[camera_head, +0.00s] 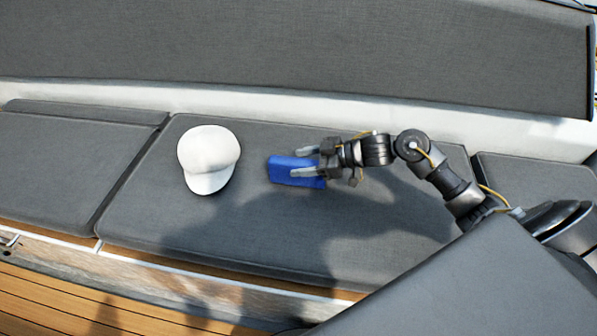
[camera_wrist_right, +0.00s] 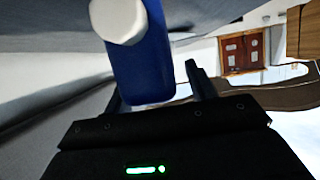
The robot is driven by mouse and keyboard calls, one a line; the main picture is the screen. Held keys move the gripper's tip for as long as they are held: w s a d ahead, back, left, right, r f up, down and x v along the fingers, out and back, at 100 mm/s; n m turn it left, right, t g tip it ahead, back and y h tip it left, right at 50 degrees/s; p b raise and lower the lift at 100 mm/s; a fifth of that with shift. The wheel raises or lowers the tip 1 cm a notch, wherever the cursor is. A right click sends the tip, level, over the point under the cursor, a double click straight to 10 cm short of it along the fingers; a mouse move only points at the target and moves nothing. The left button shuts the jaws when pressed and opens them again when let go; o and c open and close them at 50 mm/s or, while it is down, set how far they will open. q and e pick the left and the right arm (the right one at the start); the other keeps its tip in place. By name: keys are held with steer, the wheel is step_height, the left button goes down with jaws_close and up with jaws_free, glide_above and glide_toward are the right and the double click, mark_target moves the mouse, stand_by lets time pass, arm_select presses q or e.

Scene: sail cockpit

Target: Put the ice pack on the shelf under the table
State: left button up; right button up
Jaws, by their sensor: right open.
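The blue ice pack (camera_head: 281,170) lies on the grey seat cushion, just right of a white cap. My right gripper (camera_head: 299,162) reaches in from the right with its fingers spread, one toward the far side and one over the near part of the pack. In the right wrist view the ice pack (camera_wrist_right: 145,70) stands between the two open fingers (camera_wrist_right: 157,88). I cannot tell whether either finger touches it. My left gripper is not in view. I cannot make out the table's shelf in either view.
A grey backrest (camera_head: 290,45) rises behind. Wooden decking (camera_head: 50,295) lies at lower left. The wrist view shows a brown wooden panel (camera_wrist_right: 241,52) in the distance.

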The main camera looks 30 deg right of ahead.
steer(key=c, duration=1.2)
jaws_close()
steer(key=shift+r, duration=0.15)
